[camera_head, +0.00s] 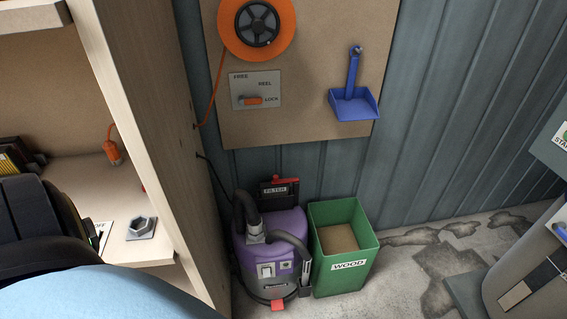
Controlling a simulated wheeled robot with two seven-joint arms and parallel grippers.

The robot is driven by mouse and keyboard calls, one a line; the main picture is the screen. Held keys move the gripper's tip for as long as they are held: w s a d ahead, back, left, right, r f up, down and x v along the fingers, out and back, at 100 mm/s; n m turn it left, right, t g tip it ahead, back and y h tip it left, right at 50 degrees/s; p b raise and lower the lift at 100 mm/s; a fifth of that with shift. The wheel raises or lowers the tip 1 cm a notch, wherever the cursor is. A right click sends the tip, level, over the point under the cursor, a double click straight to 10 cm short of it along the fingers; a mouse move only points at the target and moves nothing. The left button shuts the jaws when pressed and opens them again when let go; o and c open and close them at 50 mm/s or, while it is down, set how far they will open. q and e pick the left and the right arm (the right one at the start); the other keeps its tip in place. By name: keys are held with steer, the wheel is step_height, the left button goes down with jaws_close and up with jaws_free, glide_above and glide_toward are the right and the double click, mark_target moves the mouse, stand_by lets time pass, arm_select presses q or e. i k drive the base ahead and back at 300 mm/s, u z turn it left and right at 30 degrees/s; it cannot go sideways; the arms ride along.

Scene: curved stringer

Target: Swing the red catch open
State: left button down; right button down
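A small red catch (285,180) lies roughly level across the top of the black box labelled FILTER (279,194). The box sits at the back of a purple and grey vacuum (283,223) on the floor. The catch is small in view, and how it is fastened cannot be made out. A black hose (243,214) curves over the front left of the vacuum. A red-orange piece (277,305) shows low on its front. Neither of my gripper's fingers can be seen, and nothing touches the catch.
A green bin labelled WOOD (328,278) stands close to the vacuum's right. A wooden cabinet side (165,150) rises at its left. Above hangs a board with an orange reel (282,40), a lock plate (255,90) and a blue dustpan (354,103). Patchy floor (395,290) is open to the right.

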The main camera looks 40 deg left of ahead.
mark_target(275, 180)
steer(key=u, duration=0.65)
steer(key=i, duration=0.85)
steer(key=u, duration=1)
